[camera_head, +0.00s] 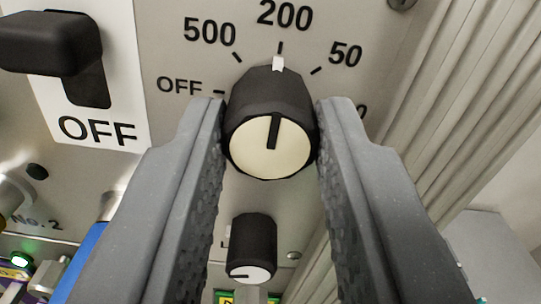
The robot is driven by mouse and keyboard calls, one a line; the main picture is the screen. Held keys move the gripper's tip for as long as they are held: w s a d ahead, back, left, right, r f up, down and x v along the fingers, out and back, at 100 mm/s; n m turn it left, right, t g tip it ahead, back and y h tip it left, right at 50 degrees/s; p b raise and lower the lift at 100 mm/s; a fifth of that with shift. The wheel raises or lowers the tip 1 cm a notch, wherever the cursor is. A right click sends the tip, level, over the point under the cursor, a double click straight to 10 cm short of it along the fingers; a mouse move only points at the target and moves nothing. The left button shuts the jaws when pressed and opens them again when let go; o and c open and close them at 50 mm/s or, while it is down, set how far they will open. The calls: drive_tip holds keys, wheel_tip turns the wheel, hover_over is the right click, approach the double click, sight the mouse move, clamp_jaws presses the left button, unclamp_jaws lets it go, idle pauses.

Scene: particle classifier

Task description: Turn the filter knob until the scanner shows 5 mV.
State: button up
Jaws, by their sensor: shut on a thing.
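A black knob (270,120) with a cream face sits on a grey panel in the upper middle of the head view. Its white marker points at the 200 mark, and the dark line on its face is nearly upright. Labels around it read OFF, 500, 200 and 50; a further label at right is partly hidden by a finger. I cannot read which knob this is. My gripper (270,128) is shut on this knob, one grey finger on each side. No scanner reading shows in this view.
A smaller black knob (252,246) with a white face is below, between the fingers. A black lever (50,42) stands at upper left above an OFF label (97,130). A ribbed light-coloured wall (455,110) runs along the right. A green light (20,259) glows at lower left.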

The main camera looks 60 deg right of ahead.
drive_tip(key=shift+s+d+r, duration=0.1)
drive_tip(key=shift+r, duration=0.1)
drive_tip(key=o, duration=1)
drive_tip(key=shift+d+f, duration=0.15)
drive_tip(key=shift+a, duration=0.2)
drive_tip(key=shift+a+f, duration=0.1)
drive_tip(key=shift+a, duration=0.15)
drive_tip(key=b+v, duration=0.4)
drive_tip(key=v, duration=0.9)
